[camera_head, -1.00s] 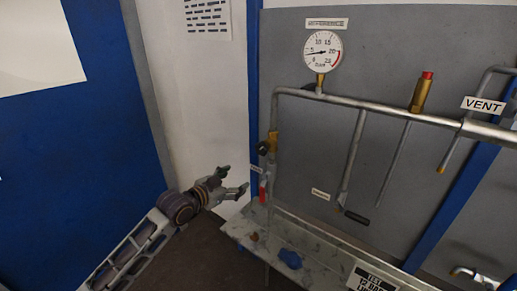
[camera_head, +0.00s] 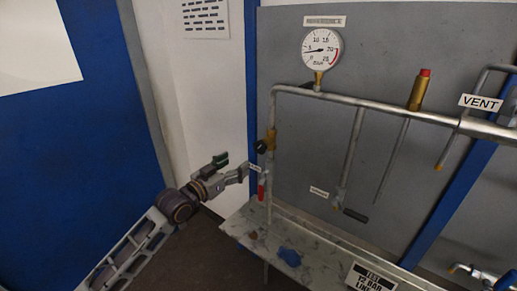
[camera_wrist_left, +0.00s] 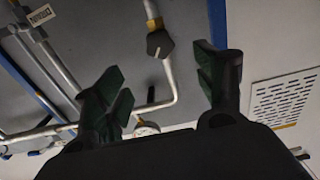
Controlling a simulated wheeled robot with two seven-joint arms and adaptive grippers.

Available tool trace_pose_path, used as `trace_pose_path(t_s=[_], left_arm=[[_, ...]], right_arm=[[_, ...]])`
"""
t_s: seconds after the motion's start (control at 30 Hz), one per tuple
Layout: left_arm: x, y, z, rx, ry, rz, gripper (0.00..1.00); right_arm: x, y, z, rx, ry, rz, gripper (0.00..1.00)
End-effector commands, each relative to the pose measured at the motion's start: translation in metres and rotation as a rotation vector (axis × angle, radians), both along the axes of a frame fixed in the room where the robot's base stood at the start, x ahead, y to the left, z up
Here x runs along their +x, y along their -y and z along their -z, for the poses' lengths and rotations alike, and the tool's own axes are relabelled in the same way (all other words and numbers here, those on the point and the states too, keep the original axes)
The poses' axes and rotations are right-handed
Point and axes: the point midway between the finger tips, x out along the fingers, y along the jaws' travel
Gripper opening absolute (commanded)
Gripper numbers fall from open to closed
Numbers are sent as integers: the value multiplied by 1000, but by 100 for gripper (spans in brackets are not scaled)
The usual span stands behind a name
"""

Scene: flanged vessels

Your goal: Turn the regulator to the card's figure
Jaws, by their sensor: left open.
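The regulator is a brass body (camera_head: 271,140) on the vertical pipe with a black knob (camera_head: 261,146) facing left; the black knob (camera_wrist_left: 159,44) also shows in the left wrist view. The round gauge (camera_head: 321,53) above has its needle near 5 bar. The card (camera_head: 371,279) at the lower edge appears to read "TEST 12 BAR LINE". My left gripper (camera_head: 236,167) is open and empty, left of and slightly below the knob, apart from it. In the left wrist view the knob lies beyond and between the open fingers (camera_wrist_left: 160,75). My right gripper is not in view.
A red-handled valve (camera_head: 262,191) sits on the pipe below the regulator. A black-handled branch valve (camera_head: 355,215) and a brass fitting with red cap (camera_head: 419,91) are to the right. A blue cloth-like lump (camera_head: 289,256) lies on the shelf (camera_head: 318,268).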

Motion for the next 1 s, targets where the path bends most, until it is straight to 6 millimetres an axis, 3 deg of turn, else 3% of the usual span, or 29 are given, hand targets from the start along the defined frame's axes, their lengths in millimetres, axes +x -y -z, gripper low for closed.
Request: trace_pose_path(t_s=[0.37, 1.0], left_arm=[[9, 6, -1, 0, 0, -1, 71], [59, 42, -1, -1, 1, 0, 71]], right_arm=[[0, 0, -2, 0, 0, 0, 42], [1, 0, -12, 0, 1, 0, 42]])
